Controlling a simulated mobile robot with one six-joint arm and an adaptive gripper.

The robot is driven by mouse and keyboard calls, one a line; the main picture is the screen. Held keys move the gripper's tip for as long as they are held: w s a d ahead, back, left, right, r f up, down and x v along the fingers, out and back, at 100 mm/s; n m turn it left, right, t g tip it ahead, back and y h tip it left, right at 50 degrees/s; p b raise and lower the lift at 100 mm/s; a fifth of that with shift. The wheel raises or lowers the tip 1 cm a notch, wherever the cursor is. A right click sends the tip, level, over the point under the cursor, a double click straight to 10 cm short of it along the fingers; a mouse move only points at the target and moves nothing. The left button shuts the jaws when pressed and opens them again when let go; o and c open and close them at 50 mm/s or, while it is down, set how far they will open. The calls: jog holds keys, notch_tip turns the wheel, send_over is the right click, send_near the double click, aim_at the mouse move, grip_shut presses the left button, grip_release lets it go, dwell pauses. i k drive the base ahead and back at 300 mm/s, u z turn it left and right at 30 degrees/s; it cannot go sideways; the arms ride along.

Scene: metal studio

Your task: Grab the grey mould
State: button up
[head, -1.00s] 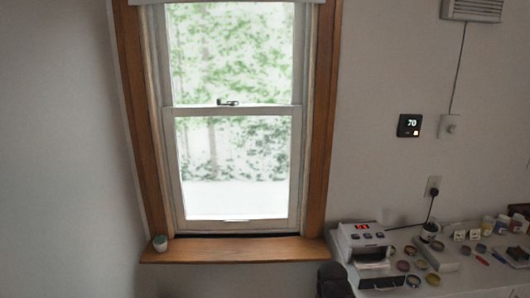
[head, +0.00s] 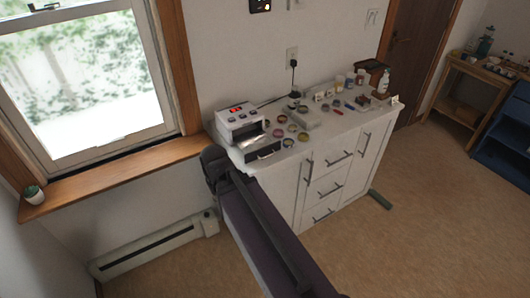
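A pale grey block (head: 305,121) lies on the white cabinet's top, among small round tins. It may be the grey mould, but it is too small to tell for sure. Part of my arm crosses the lower middle of the head view and ends in a dark joint beside the cabinet's left end. My gripper does not show in this view.
A white machine with a red display (head: 239,123) and an open drawer stands on the left of the white cabinet (head: 275,185). Several jars and a white bottle (head: 384,82) stand towards the right end. A wooden shelf (head: 455,105) and a blue unit (head: 503,150) stand far right. The floor (head: 420,240) before the cabinet is mostly clear.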

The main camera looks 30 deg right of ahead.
aim_at(301, 108)
jog(key=u, duration=0.9)
jog(key=i, duration=0.9)
jog(key=u, duration=0.1)
